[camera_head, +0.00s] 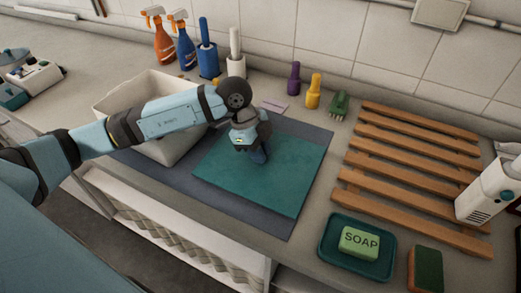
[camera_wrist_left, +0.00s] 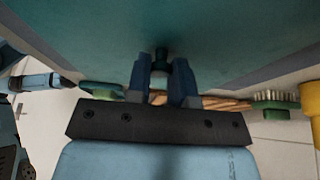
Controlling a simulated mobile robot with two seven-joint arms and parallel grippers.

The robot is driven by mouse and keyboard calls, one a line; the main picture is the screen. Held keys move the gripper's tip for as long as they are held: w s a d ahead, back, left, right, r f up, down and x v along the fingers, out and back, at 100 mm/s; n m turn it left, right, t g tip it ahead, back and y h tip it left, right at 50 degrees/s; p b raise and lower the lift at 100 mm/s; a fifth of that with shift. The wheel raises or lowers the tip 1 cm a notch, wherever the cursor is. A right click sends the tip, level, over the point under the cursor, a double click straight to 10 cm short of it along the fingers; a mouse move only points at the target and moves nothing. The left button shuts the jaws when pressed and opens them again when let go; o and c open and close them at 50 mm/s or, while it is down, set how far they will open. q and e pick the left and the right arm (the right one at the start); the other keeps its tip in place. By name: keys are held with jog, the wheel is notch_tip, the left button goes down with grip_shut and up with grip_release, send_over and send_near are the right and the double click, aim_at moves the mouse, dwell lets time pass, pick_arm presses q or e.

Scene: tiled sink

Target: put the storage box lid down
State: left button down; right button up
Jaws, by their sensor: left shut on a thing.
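The storage box lid (camera_head: 285,180) is a flat teal square over the dark mat (camera_head: 262,223), right of the open cream storage box (camera_head: 108,98). It looks level and low over the mat; I cannot tell whether it touches. My left gripper (camera_head: 258,152) comes down onto the lid's middle. In the left wrist view, my left gripper's fingers (camera_wrist_left: 165,82) are shut on the lid's small dark green knob (camera_wrist_left: 161,54). The lid (camera_wrist_left: 220,25) fills the top of that view. My right gripper is not in view.
A wooden slatted rack (camera_head: 415,150) stands right of the mat. A soap dish (camera_head: 330,262) and a sponge (camera_head: 425,270) lie at the front right. Spray bottles (camera_head: 185,45), a purple bottle (camera_head: 294,78), a yellow bottle (camera_head: 313,92) and a green brush (camera_head: 339,104) line the back.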

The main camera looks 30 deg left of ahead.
pick_arm(q)
jog(key=shift+f, duration=0.1)
jog(key=c, duration=1)
grip_release()
jog(key=v, duration=1.2)
jog(key=shift+s, duration=0.1)
